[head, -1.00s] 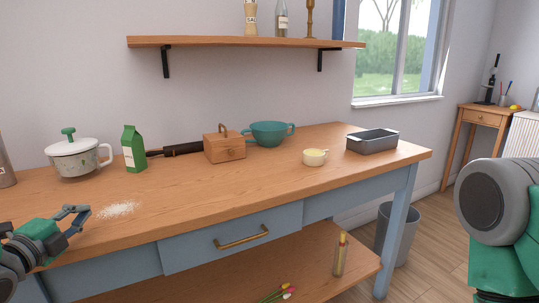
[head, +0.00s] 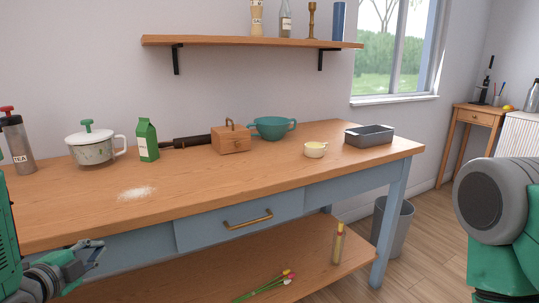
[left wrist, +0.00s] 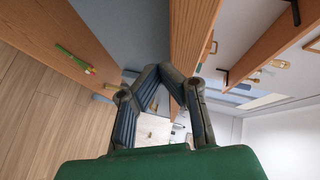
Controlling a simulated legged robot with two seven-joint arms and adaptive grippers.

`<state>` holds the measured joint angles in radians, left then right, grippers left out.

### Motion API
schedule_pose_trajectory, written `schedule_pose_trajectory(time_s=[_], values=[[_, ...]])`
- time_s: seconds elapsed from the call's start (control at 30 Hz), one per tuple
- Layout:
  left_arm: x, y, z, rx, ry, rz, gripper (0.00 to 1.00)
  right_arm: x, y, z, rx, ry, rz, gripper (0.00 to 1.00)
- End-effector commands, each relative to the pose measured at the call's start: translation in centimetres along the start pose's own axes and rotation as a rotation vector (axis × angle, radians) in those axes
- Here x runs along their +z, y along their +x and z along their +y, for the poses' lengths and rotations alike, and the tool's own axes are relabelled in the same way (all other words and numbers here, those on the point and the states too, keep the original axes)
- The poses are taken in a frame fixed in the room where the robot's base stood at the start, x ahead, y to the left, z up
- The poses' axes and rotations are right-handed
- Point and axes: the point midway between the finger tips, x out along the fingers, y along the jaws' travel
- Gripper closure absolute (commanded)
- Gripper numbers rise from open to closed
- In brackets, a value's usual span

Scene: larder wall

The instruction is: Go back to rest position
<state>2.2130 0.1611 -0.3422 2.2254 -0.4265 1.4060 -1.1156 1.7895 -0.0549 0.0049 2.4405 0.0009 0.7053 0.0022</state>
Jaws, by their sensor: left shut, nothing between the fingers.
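My left gripper (head: 92,254) is at the lower left of the head view, in front of the table's blue front and below the edge of the wooden tabletop (head: 270,190). It is shut and empty. In the left wrist view its fingers (left wrist: 160,72) meet at the tips with nothing between them. Of my right arm, only a grey and green part shows at the right edge of the head view. My right gripper is out of view.
On the tabletop stand a tea canister (head: 17,145), a white pot (head: 90,148), a green carton (head: 147,140), a wooden box (head: 231,141), a teal colander (head: 271,128), a cream cup (head: 315,150) and a grey tin (head: 369,137). White powder (head: 136,193) lies near the front. Tulips (head: 266,286) lie on the lower shelf.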

Motion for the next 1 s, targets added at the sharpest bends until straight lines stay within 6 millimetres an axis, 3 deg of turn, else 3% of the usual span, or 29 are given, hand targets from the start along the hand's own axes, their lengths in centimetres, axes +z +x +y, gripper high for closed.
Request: schedule_pose_trajectory(time_s=[0.17,0.27,0.33,0.5,0.6,0.7,0.8,0.9,1.0], values=[[-0.6,-0.9,6.2,0.158,-0.184,-0.08,1.0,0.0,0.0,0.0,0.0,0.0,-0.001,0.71],[-1.0,-2.2,10.8,0.27,-0.325,-0.157,1.0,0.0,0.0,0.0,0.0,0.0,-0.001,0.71],[-1.3,-3.9,15.2,0.372,-0.452,-0.244,1.0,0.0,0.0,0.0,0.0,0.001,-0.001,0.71],[-2.5,-11.2,25.8,0.613,-0.779,-0.556,1.0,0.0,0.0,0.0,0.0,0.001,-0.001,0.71],[-3.3,-16.0,30.2,0.707,-0.921,-0.753,1.0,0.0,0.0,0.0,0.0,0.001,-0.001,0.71],[-4.1,-20.0,33.0,0.763,-1.014,-0.917,1.0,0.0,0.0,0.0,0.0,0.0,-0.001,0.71],[-4.7,-22.7,34.5,0.788,-1.066,-1.03,1.0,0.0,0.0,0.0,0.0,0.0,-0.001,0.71],[-5.0,-23.9,35.1,0.798,-1.09,-1.085,1.0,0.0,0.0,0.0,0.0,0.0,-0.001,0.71],[-5.0,-24.0,35.1,0.798,-1.091,-1.087,1.0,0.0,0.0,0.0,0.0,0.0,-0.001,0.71]])
